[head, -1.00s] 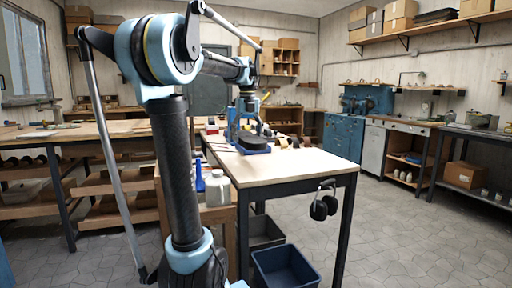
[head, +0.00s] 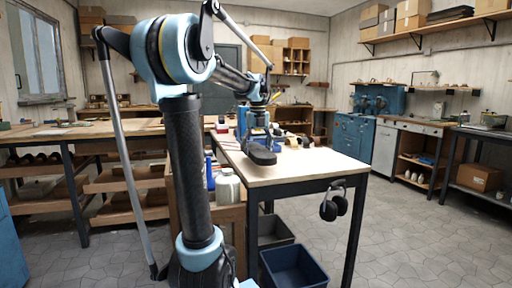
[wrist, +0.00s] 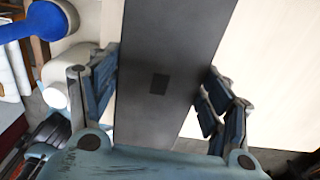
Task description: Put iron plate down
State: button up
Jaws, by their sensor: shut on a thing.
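The iron plate (wrist: 160,50) is a long, flat dark grey piece with a small darker square on it. It fills the middle of the wrist view. My gripper (wrist: 160,92) is shut on it, with one finger at each side edge. In the head view the plate (head: 261,156) is a dark, rounded shape below my gripper (head: 259,143), at the left side of the pale worktable (head: 315,165). I cannot tell whether it touches the tabletop.
A white jar (head: 228,187) and a blue bottle (head: 209,172) stand beside the table's left edge. Small items (head: 302,140) lie toward its back. Headphones (head: 333,204) hang at the front, above a dark blue bin (head: 293,266). The tabletop's front right is clear.

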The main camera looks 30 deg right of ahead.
aim_at(258, 149)
jog(key=shift+f, duration=2.05)
jog(key=o, duration=2.1)
jog(key=shift+c, duration=0.2)
notch_tip(258, 149, up, 12)
